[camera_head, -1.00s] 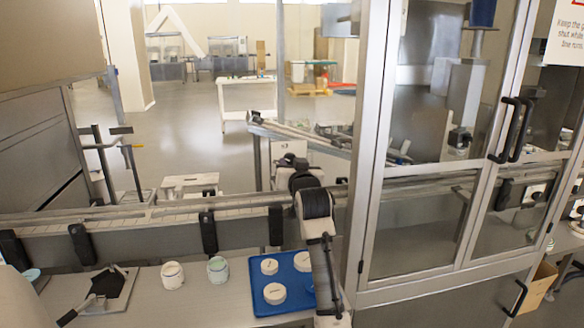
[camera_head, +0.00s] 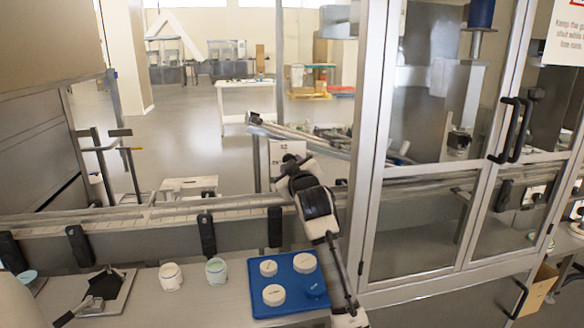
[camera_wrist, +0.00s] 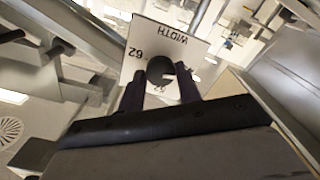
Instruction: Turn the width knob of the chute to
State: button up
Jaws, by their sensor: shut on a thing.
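The width knob (camera_wrist: 162,72) is dark and round in the wrist view. It stands in front of a white plate (camera_wrist: 170,42) marked "WIDTH", with a "62" on its left; the plate appears upside down. My gripper (camera_wrist: 160,84) has its two dark fingers on either side of the knob and is shut on it. A second number below the knob is partly hidden by the knob and fingers. In the head view the white plate (camera_head: 291,147) shows small behind the end of my arm, which hides the knob.
A blue tray (camera_head: 258,306) with several white round pieces lies on the bench below my arm. Two small jars (camera_head: 171,277) stand left of it. A conveyor rail (camera_head: 140,216) runs behind. A metal-framed glass guard (camera_head: 372,150) stands close on the right.

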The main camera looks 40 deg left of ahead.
dwell(0.4)
jog(key=o, duration=1)
jog(key=b+v, duration=0.3)
jog(key=v, duration=1.1)
jog(key=shift+a, duration=0.1)
